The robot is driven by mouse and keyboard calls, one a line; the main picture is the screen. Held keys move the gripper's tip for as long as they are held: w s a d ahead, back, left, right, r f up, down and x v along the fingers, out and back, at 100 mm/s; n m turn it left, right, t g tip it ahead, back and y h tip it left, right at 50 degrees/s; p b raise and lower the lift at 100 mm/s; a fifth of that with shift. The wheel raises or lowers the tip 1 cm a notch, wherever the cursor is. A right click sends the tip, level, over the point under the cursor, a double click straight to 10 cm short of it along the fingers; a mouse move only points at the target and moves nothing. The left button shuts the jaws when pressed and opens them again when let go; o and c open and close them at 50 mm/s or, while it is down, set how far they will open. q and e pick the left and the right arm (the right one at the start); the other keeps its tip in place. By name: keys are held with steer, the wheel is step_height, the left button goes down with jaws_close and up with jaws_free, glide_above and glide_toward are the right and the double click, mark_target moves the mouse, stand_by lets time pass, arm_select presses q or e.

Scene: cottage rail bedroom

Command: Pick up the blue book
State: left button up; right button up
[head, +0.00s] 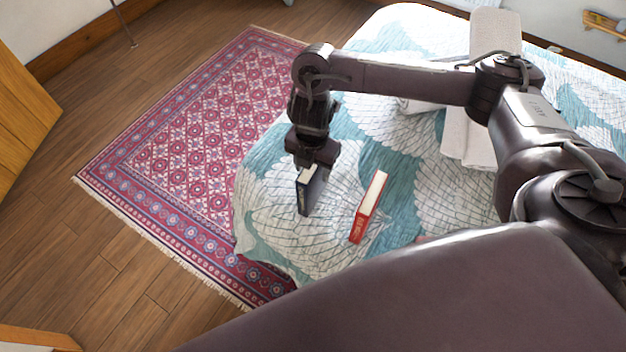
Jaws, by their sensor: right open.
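The blue book (311,193) is dark navy with pale page edges and stands upright on the bed near its left front edge. My right gripper (312,165) points down directly over the top of the blue book. Its jaws are open, with the book's upper edge at or between the fingers; I cannot tell whether they touch it. The gripper hides part of the book's top. My left gripper is not in view.
A red book (368,208) stands on the bed (290,246) a little right of the blue book. White rolled towels (466,135) lie further right, partly behind my arm. A red patterned rug (190,150) covers the wooden floor left of the bed.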

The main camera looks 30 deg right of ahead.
step_height(320, 180, down, 3)
steer(key=shift+w+d+f+b, duration=0.1)
steer(key=shift+w+b, duration=0.05)
steer(key=shift+b, duration=0.25)
jaws_close()
